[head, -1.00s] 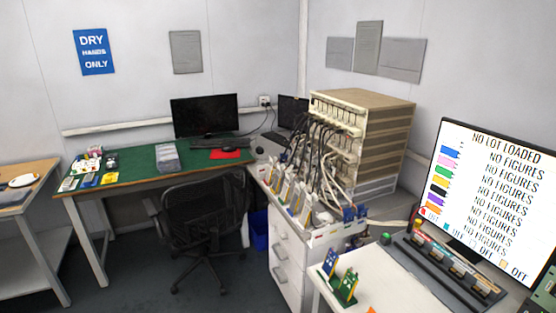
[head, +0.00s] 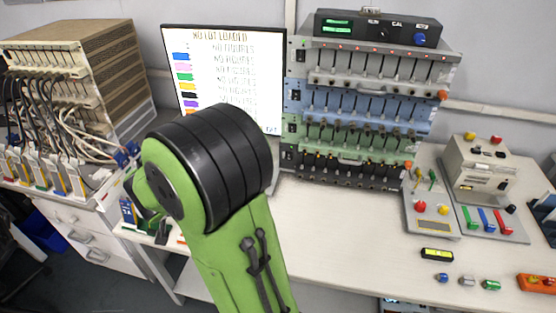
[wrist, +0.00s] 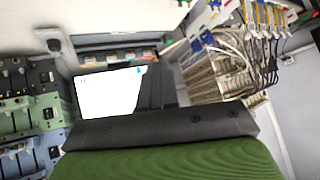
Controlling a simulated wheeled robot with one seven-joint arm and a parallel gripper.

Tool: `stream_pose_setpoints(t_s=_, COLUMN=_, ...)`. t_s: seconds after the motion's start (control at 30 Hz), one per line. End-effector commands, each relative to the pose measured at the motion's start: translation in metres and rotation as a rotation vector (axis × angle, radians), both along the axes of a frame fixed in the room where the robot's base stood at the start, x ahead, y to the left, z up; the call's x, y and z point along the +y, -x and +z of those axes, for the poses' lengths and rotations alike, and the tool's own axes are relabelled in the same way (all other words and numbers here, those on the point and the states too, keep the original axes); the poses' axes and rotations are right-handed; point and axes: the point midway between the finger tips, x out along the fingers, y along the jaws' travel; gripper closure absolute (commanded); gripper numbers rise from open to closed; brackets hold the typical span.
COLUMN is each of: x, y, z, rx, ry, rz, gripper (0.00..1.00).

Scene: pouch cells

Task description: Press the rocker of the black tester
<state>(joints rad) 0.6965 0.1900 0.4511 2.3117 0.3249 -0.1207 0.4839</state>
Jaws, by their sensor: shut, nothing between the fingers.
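The black tester (head: 340,178) is the dark lowest tier of a rack of stacked testers, right of the screen in the head view. A small dark switch (head: 288,155) sits at its left end; its position cannot be told. In the wrist view, which looks turned over, the dark tier (wrist: 14,78) lies at the left edge, with a small dark switch (wrist: 45,77) at its end.
Green (head: 350,138), blue (head: 360,108) and silver (head: 370,68) tiers stand above the black one. A black box (head: 375,30) lies on top. The screen (head: 225,60) is left of the rack. The bench (head: 345,225) before it is mostly clear; small parts lie at right.

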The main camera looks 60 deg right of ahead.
Motion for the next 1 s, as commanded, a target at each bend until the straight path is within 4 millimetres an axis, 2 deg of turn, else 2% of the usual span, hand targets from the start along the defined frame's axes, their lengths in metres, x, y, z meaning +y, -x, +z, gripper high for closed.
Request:
stream_pose_setpoints(t_s=0.03, x=-0.021, y=-0.006, z=-0.017, rx=-0.036, ry=-0.028, rz=-0.060, gripper=1.00)
stream_pose_setpoints(t_s=0.2, x=-0.086, y=-0.019, z=-0.062, rx=-0.228, ry=-0.112, rz=-0.249, gripper=1.00)
stream_pose_setpoints(t_s=0.33, x=-0.134, y=-0.013, z=-0.094, rx=-0.409, ry=-0.184, rz=-0.410, gripper=1.00)
stream_pose_setpoints(t_s=0.43, x=-0.169, y=0.001, z=-0.116, rx=-0.564, ry=-0.235, rz=-0.546, gripper=1.00)
stream_pose_setpoints(t_s=0.57, x=-0.213, y=0.033, z=-0.139, rx=-0.789, ry=-0.283, rz=-0.737, gripper=1.00)
stream_pose_setpoints(t_s=0.73, x=-0.261, y=0.094, z=-0.163, rx=-1.102, ry=-0.295, rz=-0.994, gripper=1.00)
stream_pose_setpoints(t_s=0.8, x=-0.273, y=0.120, z=-0.169, rx=-1.211, ry=-0.283, rz=-1.080, gripper=1.00)
stream_pose_setpoints(t_s=0.9, x=-0.283, y=0.147, z=-0.175, rx=-1.323, ry=-0.259, rz=-1.164, gripper=1.00)
stream_pose_setpoints(t_s=1.0, x=-0.287, y=0.160, z=-0.176, rx=-1.378, ry=-0.244, rz=-1.199, gripper=1.00)
